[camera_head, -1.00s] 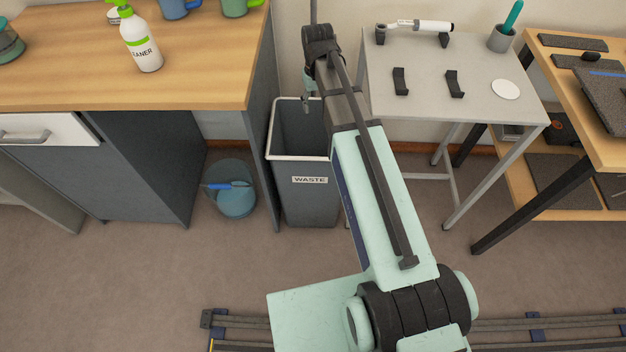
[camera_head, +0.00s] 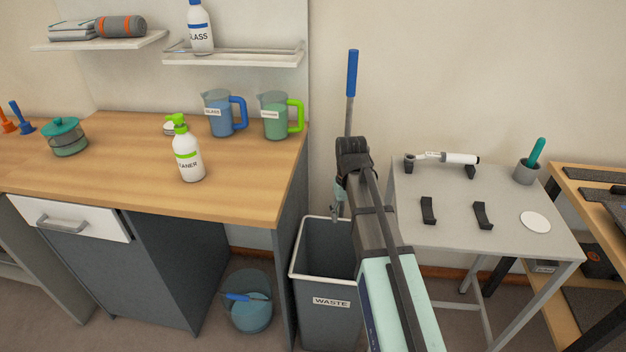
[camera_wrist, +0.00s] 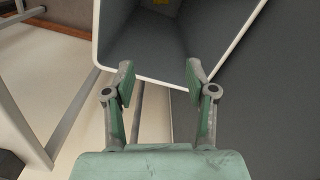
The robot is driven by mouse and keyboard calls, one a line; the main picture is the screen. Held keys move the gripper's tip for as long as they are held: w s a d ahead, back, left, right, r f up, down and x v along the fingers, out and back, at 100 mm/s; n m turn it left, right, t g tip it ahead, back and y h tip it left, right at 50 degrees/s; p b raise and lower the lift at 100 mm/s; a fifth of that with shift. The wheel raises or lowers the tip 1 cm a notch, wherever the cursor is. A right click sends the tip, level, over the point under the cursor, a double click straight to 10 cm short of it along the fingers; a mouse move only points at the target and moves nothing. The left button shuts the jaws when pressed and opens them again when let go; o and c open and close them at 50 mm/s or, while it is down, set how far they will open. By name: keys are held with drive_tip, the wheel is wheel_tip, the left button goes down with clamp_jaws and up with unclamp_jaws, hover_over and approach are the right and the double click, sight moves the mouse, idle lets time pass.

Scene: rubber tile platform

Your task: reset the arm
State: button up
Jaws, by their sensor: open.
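My arm reaches out over the floor in the head view, its end by the grey waste bin. My gripper (camera_head: 337,207) is small there and partly hidden by the arm. In the wrist view my gripper (camera_wrist: 158,82) is open, with two green-and-grey fingers apart and nothing between them. The waste bin (camera_head: 329,303) stands upright between the counter and the grey table. The bin's white rim and inner wall (camera_wrist: 150,50) fill the upper wrist view, just beyond the fingertips.
A counter (camera_head: 105,160) on the left holds a cleaner bottle (camera_head: 188,160), two jugs and a pot. A grey table (camera_head: 455,215) with holders stands right. A blue-handled rod (camera_head: 351,75) rises behind the arm. A blue bucket (camera_head: 250,312) is on the floor.

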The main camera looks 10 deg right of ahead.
drive_tip(key=s+f+g+p, duration=0.2)
drive_tip(key=s+f, duration=0.8)
drive_tip(key=s, duration=0.5)
drive_tip(key=s+f+m+g+p, duration=0.1)
drive_tip(key=s+f+p, duration=0.3)
drive_tip(key=s+f, duration=0.7)
drive_tip(key=s+f+g+p, duration=0.3)
drive_tip(key=s+f, duration=0.8)
drive_tip(key=s, duration=0.8)
drive_tip(key=shift+f+g+p, duration=0.2)
drive_tip(key=shift+g+p, duration=0.15)
drive_tip(key=shift+g, duration=0.05)
